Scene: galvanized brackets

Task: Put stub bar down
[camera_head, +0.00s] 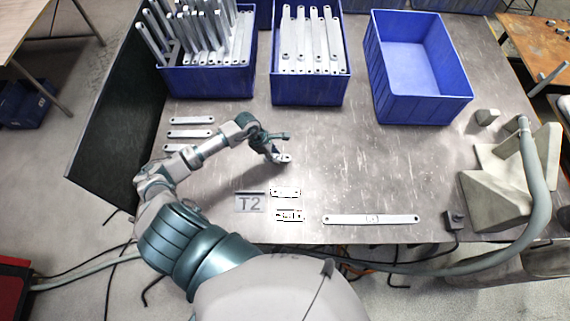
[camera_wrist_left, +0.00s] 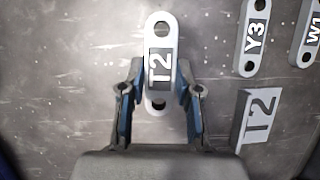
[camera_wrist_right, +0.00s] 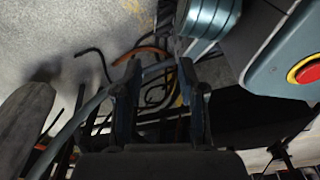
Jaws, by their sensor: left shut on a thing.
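My left gripper (camera_head: 272,150) is shut on a short grey stub bar (camera_head: 282,158) with a hole at each end, over the middle of the table. In the left wrist view, the stub bar (camera_wrist_left: 160,29) shows a T2 label between the two fingers (camera_wrist_left: 162,82). I cannot tell whether the bar touches the table. A T2 plate (camera_head: 250,203) lies on the table, nearer to me than the held bar; it also shows in the left wrist view (camera_wrist_left: 258,119). My right gripper (camera_wrist_right: 158,75) is open and empty, away from the table.
Two short bars, Y3 (camera_wrist_left: 253,38) and W1 (camera_wrist_left: 307,40), lie beside the plate. A long bar (camera_head: 345,219) lies near the front edge. Blue bins of bars (camera_head: 205,84) (camera_head: 310,92) and an empty blue bin (camera_head: 420,107) stand behind. Concrete blocks (camera_head: 490,190) are at right.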

